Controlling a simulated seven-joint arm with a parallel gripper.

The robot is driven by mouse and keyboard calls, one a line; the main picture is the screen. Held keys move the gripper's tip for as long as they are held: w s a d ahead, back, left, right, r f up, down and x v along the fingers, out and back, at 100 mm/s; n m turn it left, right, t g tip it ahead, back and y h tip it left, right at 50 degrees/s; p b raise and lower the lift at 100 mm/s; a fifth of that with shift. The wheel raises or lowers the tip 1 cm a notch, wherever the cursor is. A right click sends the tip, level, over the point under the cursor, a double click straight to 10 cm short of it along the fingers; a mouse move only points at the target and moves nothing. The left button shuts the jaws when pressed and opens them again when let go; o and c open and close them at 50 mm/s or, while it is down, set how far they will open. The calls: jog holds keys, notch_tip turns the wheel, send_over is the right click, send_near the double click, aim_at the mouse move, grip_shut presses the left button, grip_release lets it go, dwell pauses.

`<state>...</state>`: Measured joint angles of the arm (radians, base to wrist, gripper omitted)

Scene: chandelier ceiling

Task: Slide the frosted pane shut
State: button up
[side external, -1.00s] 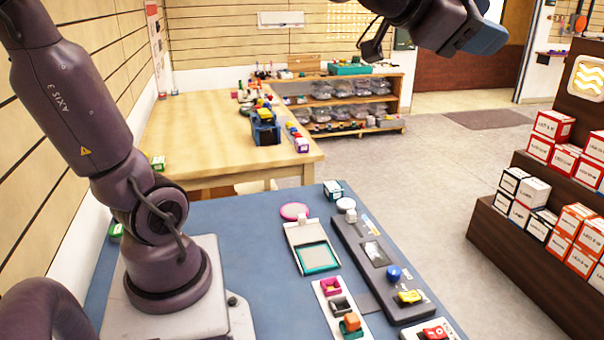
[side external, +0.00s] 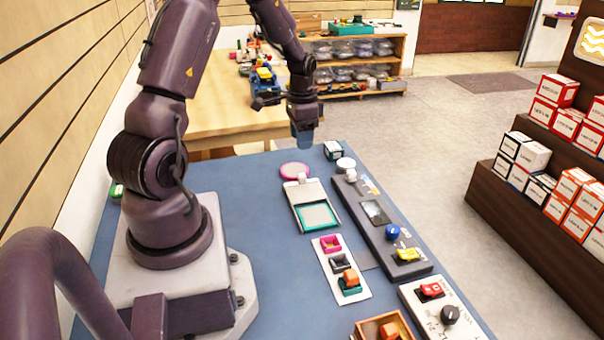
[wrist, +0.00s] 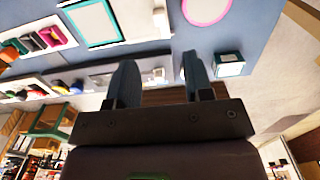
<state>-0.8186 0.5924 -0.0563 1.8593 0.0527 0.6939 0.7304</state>
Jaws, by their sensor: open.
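The white sliding-window board (side external: 293,197) lies flat on the blue table. A teal-edged window (side external: 318,216) fills its near part. A pale panel (side external: 304,191), seemingly the frosted pane, covers its far part, with a small white knob (side external: 302,178) at the far end. The wrist view shows the teal edge (wrist: 92,44), the pale panel (wrist: 134,20) and the knob (wrist: 159,19). My gripper (side external: 303,142) is above the table's far end, beyond the board and apart from it. Its blue fingers (wrist: 160,72) are open and empty.
A pink disc (side external: 295,170) lies just beyond the board. A small labelled box (side external: 333,150) stands near the far edge.

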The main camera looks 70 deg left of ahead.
aim_at(302, 175)
notch_tip(302, 175, down, 11)
jog(key=shift+f, duration=0.2)
jog(key=shift+c, duration=0.2)
